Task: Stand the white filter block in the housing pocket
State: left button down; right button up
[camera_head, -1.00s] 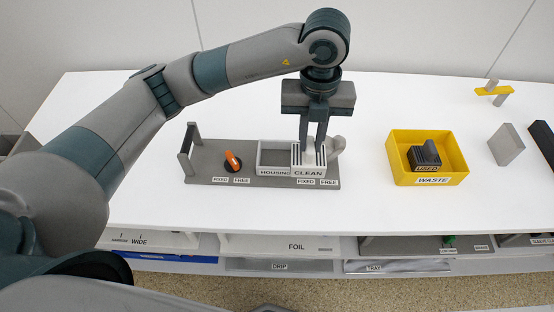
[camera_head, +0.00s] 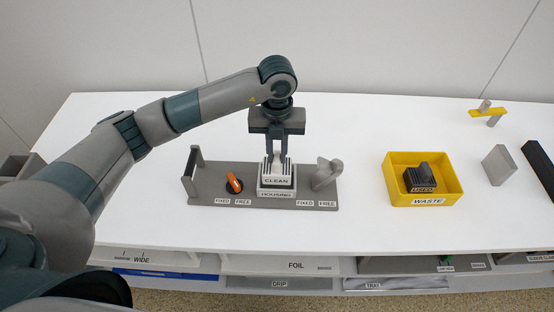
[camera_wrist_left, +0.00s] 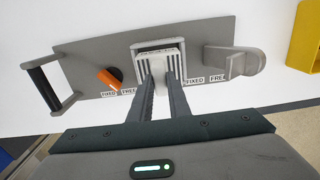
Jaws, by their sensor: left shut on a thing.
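The white filter block (camera_head: 276,176), marked CLEAN and with dark slots, is upright at the housing (camera_head: 277,194) on the grey base plate. In the head view it covers most of the housing pocket, with the HOUSING label showing below it. Whether it rests on the pocket floor cannot be told. My left gripper (camera_head: 277,154) points down from above and is shut on the block's top. In the left wrist view the block (camera_wrist_left: 160,66) lies between the fingertips, within the housing's outline (camera_wrist_left: 157,44). My right gripper is not in view.
An orange knob (camera_head: 234,183) is left of the housing, and a grey lever (camera_head: 327,172) is right of it. A grey handle (camera_head: 194,162) stands at the plate's left end. A yellow WASTE bin (camera_head: 452,187) holds a dark USED block (camera_head: 420,178). White table is clear between plate and bin.

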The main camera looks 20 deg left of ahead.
pick_arm(q)
jog(key=shift+f, duration=0.1)
notch_tip(320, 180, down, 3)
jog(key=shift+r+p, duration=0.2)
jog(key=shift+p, duration=0.65)
jog(key=shift+f, duration=0.6)
jog(key=shift+f, duration=0.15)
jog(key=c, duration=1.7)
grip_release()
jog(key=shift+o, duration=0.2)
